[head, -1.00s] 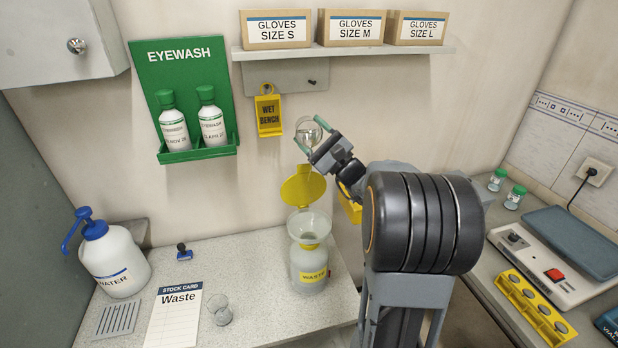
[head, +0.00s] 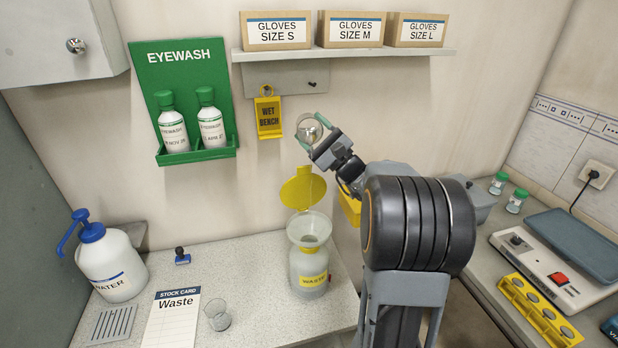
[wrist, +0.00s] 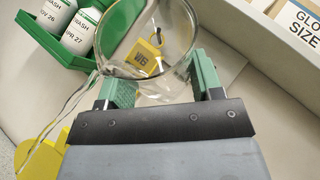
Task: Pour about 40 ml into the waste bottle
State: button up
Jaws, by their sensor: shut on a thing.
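My gripper (head: 318,134) is shut on a clear round glass vessel (head: 308,128), held tilted high in front of the wall. In the wrist view the glass (wrist: 150,72) sits between the green finger pads, and thin clear streaks like a stream run down to the left from its edge. The white waste bottle (head: 311,268) with a yellow WASTE label stands upright on the bench below. A pale funnel (head: 309,228) sits on its mouth, with a yellow lid (head: 302,188) raised behind it. The glass is above the funnel and apart from it. The liquid level is unclear.
A small glass beaker (head: 217,314) and a Waste stock card (head: 174,318) lie left on the bench. A water bottle (head: 107,264) stands further left.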

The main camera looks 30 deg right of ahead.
jog(key=shift+w+d+n+y+b, duration=0.1)
jog(key=shift+w+n+y+b, duration=0.25)
jog(key=shift+b, duration=0.2)
jog(key=shift+w+r+n+g+y+b, duration=0.1)
jog(key=shift+r+n+g+y+b, duration=0.2)
jog(key=shift+n+y+b, duration=0.9)
jog(key=shift+w+r+n+g+y+b, duration=0.1)
jog(key=shift+r+n+g+y+b, duration=0.2)
jog(key=shift+n+y+b, duration=0.8)
jog(key=shift+r+m+h+p, duration=0.35)
jog(key=shift+m+h, duration=0.2)
jog(key=shift+h, duration=0.3)
jog(key=p, duration=0.1)
jog(key=m+t+h+p, duration=0.1)
jog(key=p, duration=0.1)
jog(key=shift+w+d+r+m+h, duration=0.1)
jog(key=shift+w+m+h, duration=0.05)
jog(key=shift+m+h, duration=0.15)
jog(key=shift+f+m+h+p, duration=0.25)
jog(key=shift+m+h+p, duration=0.25)
jog(key=shift+m+p, duration=0.35)
jog(key=shift+f+m+h+p, duration=0.35)
jog(key=shift+f+h+p, duration=0.05)
jog(key=shift+h+p, duration=0.15)
jog(key=shift+f, duration=0.45)
jog(key=shift+m+h+p, duration=0.35)
jog(key=shift+m+p, duration=0.1)
jog(key=shift+m, duration=0.05)
jog(key=shift+p, duration=0.45)
